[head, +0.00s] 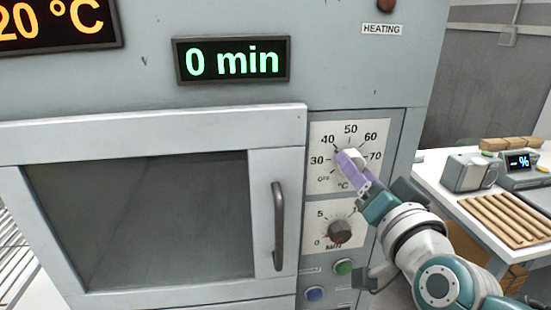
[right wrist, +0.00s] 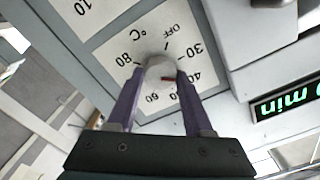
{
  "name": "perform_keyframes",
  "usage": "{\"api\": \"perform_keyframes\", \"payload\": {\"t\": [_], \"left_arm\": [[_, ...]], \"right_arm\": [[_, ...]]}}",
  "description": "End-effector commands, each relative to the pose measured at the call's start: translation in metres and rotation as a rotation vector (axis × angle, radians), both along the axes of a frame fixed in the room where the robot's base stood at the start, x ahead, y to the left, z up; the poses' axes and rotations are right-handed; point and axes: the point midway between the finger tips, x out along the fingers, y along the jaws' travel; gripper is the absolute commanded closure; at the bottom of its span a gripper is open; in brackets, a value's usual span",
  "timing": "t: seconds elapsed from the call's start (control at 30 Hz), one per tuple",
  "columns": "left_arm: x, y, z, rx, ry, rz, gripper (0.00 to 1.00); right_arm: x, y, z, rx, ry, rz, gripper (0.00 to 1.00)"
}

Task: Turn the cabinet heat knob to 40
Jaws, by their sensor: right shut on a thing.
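The white heat knob (right wrist: 160,68) sits on the °C dial plate (head: 322,180) of the grey cabinet, right of its door. The dial runs from OFF through 30, 40, 50, 60 and 70 to 80. My right gripper (head: 347,158) has its purple fingers shut on the knob, one on each side, as the right wrist view also shows (right wrist: 154,84). A red mark on the knob's rim points toward the 40 label. The fingers hide part of the knob, so its exact angle is hard to read. My left gripper is not in view.
A timer knob (head: 340,231) sits just below, with green (head: 344,267) and blue (head: 314,293) buttons under it. The door handle (head: 278,226) sticks out at left. Displays read "20 °C" (head: 60,24) and "0 min" (head: 232,61). A table with brushes or wooden strips (head: 505,215) stands right.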

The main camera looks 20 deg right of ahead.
Motion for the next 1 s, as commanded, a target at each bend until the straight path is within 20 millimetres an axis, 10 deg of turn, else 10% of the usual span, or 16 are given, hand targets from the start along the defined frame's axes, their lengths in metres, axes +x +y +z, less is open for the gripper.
{"api": "perform_keyframes", "payload": {"t": [0.87,0.9,1.0], "left_arm": [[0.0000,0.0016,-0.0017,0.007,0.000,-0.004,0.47],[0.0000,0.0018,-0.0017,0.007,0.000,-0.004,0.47],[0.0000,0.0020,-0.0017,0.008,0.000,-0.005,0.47]], "right_arm": [[0.0002,-0.0002,0.0015,0.162,-0.042,0.000,1.00],[0.0002,-0.0002,0.0015,0.162,-0.042,0.000,0.48],[0.0002,-0.0001,0.0013,0.162,-0.042,0.000,0.37]]}}
